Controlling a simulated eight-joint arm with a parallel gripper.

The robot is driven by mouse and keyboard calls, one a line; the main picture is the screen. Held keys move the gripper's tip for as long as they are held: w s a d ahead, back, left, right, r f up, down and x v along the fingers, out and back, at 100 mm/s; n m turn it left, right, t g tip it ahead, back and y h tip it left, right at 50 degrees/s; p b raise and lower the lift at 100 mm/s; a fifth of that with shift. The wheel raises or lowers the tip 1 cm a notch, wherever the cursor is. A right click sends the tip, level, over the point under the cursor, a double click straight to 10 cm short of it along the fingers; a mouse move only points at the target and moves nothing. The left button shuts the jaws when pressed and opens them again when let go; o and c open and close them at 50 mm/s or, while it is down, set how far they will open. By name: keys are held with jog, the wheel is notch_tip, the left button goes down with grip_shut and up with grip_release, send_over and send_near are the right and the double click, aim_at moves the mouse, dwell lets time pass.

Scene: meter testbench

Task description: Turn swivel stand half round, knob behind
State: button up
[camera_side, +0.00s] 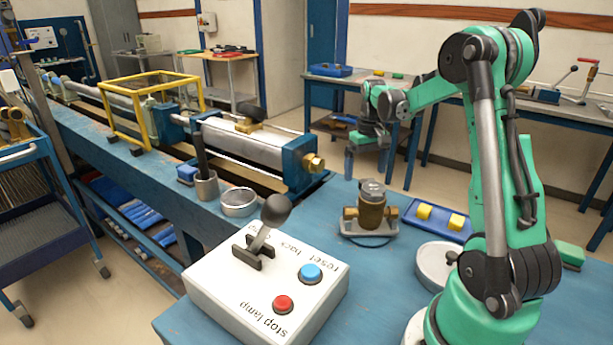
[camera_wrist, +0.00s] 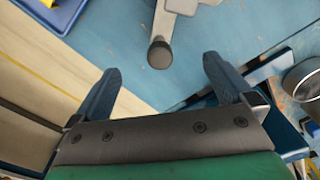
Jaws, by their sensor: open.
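The swivel stand (camera_side: 383,231) is a low grey base on the blue bench top, carrying an upright brass meter (camera_side: 371,208) with a clear cap. In the wrist view only the near part of the stand (camera_wrist: 178,8) shows, at the top edge. Its short arm ends in a dark round knob (camera_wrist: 160,54), pointing toward my gripper. In the side view the knob is hidden behind the meter. My gripper (camera_side: 366,166) is above and behind the stand, fingers pointing down. In the wrist view my gripper (camera_wrist: 164,76) is open and empty, with the knob ahead of the fingertips, apart from them.
A blue tray (camera_side: 408,221) with yellow pieces lies right of the stand. A white control box (camera_side: 260,300) with a lever stands in front. A metal dish (camera_side: 239,205) and a cup (camera_side: 206,189) are left.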

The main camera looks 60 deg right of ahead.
jog(key=shift+f, duration=0.2)
jog(key=shift+f, duration=0.95)
jog(key=shift+c, duration=0.2)
jog(key=shift+c, duration=1.2)
